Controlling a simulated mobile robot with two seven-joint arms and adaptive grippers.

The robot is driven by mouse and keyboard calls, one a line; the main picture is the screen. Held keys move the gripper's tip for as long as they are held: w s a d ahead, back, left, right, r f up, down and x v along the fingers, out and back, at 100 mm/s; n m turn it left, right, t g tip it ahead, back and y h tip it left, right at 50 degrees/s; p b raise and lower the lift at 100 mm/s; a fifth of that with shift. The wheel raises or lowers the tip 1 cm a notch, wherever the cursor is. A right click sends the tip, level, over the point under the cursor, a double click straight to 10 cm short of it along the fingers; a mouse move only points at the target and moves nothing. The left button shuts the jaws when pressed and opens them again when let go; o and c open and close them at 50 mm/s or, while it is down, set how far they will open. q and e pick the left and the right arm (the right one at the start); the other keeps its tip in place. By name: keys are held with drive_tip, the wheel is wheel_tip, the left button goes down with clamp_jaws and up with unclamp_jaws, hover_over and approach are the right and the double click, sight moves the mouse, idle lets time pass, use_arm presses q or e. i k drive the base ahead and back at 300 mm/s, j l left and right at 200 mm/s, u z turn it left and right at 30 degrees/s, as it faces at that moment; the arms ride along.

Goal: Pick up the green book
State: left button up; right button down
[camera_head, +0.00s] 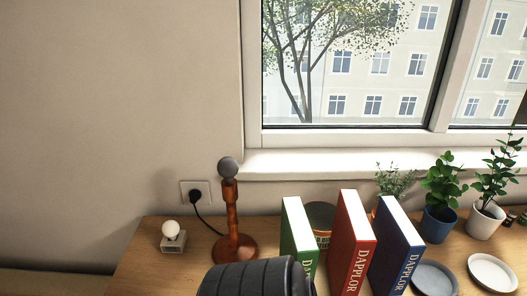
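The green book (299,238) stands upright on the wooden desk, leftmost of three books. Its white page edge shows on top and its spine, with the lettering "DAPPLOR" partly visible, faces the front right. A dark ribbed cylinder (255,281) in the foreground lies to its lower left and covers part of the area beside the book's lower end. The red book (353,245) stands to its right with a gap between them. Neither of my grippers can be made out in the head view.
A blue book (398,249) stands right of the red one. A dark round pot (320,216) is behind the gap. A wooden lamp stand (233,222) and a small bulb on a block (173,236) are left. Potted plants (440,222) and plates (492,271) are right.

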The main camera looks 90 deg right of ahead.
sight(298, 240)
drive_tip(key=l+z, duration=0.1)
drive_tip(key=z, duration=2.75)
drive_tip(key=k+l+u, duration=0.1)
drive_tip(key=k+l, duration=0.3)
